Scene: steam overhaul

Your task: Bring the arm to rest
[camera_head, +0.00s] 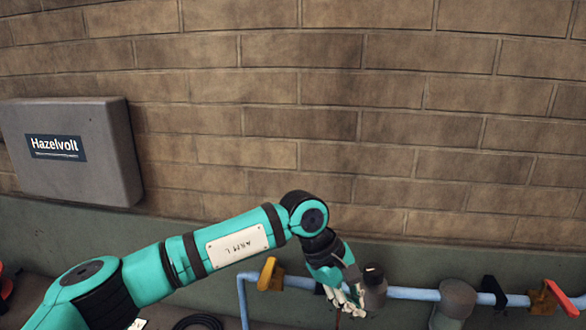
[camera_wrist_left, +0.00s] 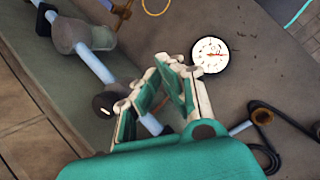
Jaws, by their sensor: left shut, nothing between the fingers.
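My left arm (camera_head: 215,250), teal with black joints, reaches in from the lower left in the head view and bends down at the wrist. My left gripper (camera_head: 345,308) is at the bottom of that view, beside a dark round fitting on the light blue pipe. In the left wrist view, the two white and teal fingers of the left gripper (camera_wrist_left: 162,72) lean together at the tips, shut with nothing between them. The blue pipe passes behind them there. Whether the fingers touch the pipe, I cannot tell. My right gripper is not in view.
The blue pipe (camera_head: 410,294) carries a yellow handle (camera_head: 267,273), a grey fitting (camera_head: 457,298) and an orange handle (camera_head: 562,298). A grey Hazelvolt box (camera_head: 75,150) hangs on the brick wall. A white round gauge (camera_wrist_left: 210,54) and a black hose (camera_wrist_left: 265,125) show in the wrist view.

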